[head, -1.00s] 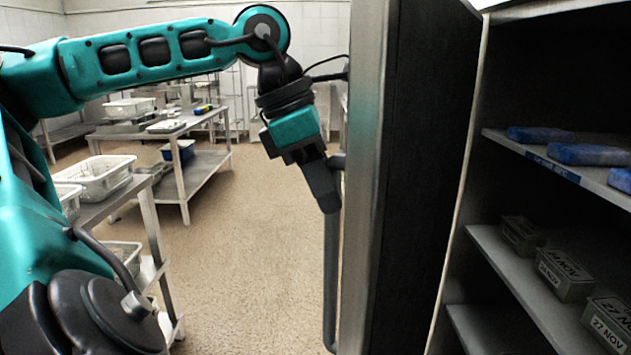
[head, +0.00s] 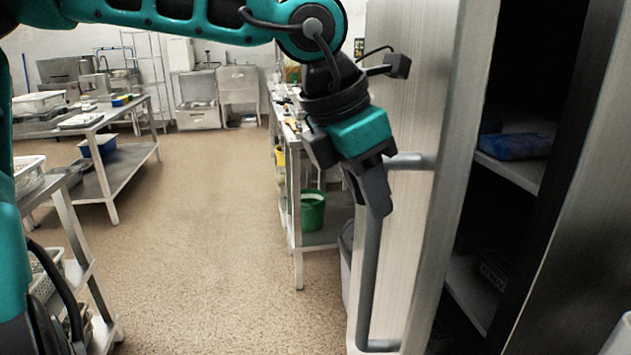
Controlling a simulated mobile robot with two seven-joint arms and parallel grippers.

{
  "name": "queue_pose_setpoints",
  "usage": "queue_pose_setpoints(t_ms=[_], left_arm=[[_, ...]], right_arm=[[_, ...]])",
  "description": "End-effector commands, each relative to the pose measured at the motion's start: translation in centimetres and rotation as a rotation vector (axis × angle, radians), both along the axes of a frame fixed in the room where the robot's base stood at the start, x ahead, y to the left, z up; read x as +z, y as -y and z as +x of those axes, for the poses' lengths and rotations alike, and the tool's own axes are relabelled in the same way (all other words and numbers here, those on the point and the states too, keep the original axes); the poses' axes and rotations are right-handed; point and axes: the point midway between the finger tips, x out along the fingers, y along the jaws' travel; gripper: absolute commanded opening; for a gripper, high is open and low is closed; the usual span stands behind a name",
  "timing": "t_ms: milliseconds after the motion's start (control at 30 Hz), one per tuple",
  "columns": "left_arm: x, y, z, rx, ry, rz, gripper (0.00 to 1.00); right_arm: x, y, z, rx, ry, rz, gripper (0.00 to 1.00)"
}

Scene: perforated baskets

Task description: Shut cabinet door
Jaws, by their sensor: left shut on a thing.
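The cabinet door (head: 420,215) is a tall brushed-metal panel right of the middle, standing partly open. Its long grey bar handle (head: 371,270) runs upright on the outer face. My left gripper (head: 376,200) is shut on the upper part of this handle, and the fingers hide some of it. The cabinet (head: 560,250) is at the right, with a dark gap between it and the door. Through the gap a blue item (head: 515,145) shows on a shelf (head: 512,172). My right gripper is not in view.
A metal table (head: 105,170) with white baskets stands at the left. Another table (head: 297,215) with a green bucket (head: 313,212) on its lower shelf stands behind the door. The tan floor (head: 190,230) between them is clear.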

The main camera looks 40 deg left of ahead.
Motion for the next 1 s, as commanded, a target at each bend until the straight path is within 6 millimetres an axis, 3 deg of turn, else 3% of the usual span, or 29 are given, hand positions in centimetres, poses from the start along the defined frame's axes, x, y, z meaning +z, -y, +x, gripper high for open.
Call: queue_pose_setpoints(t_ms=[200,433,700,1000], left_arm=[[-0.4,4.5,2.8,-0.006,-0.009,-0.001,0.0],[-0.4,7.7,5.4,0.068,-0.009,0.0,0.0],[-0.3,9.7,7.3,0.118,-0.008,0.0,0.0],[-0.1,10.3,7.9,0.13,-0.002,-0.005,0.0]], right_arm=[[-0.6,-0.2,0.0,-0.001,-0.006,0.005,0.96],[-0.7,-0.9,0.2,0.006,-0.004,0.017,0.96],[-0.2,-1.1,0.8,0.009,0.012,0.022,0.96],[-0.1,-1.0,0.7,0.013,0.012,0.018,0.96]])
